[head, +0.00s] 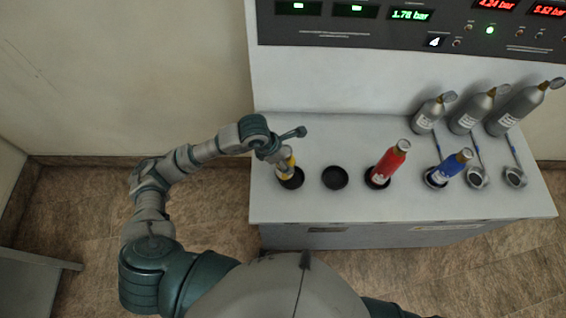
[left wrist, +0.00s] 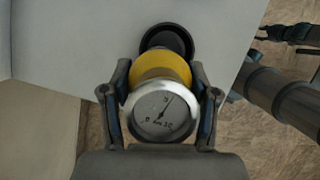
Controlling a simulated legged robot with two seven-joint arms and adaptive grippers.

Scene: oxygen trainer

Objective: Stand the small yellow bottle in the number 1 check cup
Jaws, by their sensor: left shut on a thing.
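The small yellow bottle (head: 288,164) is at the leftmost black cup (head: 292,182) on the grey bench. My left gripper (head: 277,154) is shut on its top end and hides part of it. In the left wrist view the yellow bottle (left wrist: 160,68) sits between the two fingers, with its round white gauge (left wrist: 162,112) facing the camera. The black cup (left wrist: 168,36) shows just beyond the bottle, its rim partly covered. I cannot tell whether the bottle's base is inside the cup or just above it. No number is legible on the cups. My right gripper is out of view.
An empty black cup (head: 335,178) is to the right. Farther right, a red bottle (head: 389,163) and a blue bottle (head: 453,166) stand in cups. Grey cylinders (head: 470,112) stand behind. A gauge panel (head: 400,25) rises at the back. The bench's left edge is close.

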